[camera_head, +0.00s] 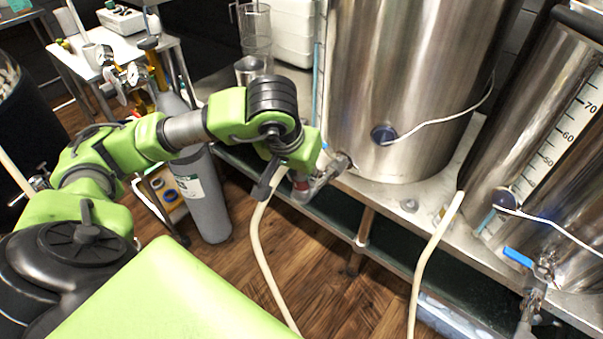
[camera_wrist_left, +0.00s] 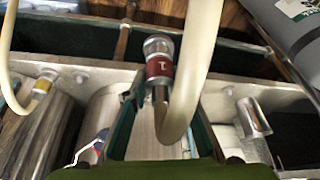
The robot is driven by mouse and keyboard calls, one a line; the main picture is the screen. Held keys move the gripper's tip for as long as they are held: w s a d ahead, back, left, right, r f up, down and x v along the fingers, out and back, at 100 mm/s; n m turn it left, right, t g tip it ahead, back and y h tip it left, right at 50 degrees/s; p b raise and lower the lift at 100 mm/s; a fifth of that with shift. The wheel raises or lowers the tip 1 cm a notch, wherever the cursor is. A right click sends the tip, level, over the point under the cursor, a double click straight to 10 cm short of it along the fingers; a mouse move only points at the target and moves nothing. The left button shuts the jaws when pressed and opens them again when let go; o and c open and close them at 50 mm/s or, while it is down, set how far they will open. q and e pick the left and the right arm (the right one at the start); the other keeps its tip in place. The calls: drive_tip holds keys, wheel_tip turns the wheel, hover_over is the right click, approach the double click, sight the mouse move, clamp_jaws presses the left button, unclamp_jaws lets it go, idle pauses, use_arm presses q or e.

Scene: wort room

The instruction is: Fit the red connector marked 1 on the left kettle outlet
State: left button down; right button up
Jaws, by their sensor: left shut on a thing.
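The red connector (camera_head: 301,184), banded red and marked 1 in the left wrist view (camera_wrist_left: 160,66), has a cream hose (camera_head: 257,235) beside it. My left gripper (camera_head: 292,178) is shut on it; in the left wrist view its dark fingers (camera_wrist_left: 166,122) stand either side of the metal part below the red band. The left kettle (camera_head: 400,80) is a big steel vessel, with its metal outlet (camera_head: 341,163) low on its side. The connector is close to the outlet pipe; I cannot tell whether they touch. My right gripper is not in view.
A steel bench edge (camera_head: 385,205) runs below the kettles. A second hose (camera_head: 432,250) hangs at its front, near a yellow-banded connector (camera_wrist_left: 45,82). A grey gas cylinder (camera_head: 203,195) stands left of the gripper. A blue-handled valve (camera_head: 518,258) is at right.

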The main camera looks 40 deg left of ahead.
use_arm(q)
drive_tip(key=shift+f, duration=0.2)
drive_tip(key=c, duration=1.6)
unclamp_jaws()
drive_tip(key=v, duration=1.2)
drive_tip(key=shift+r, duration=0.1)
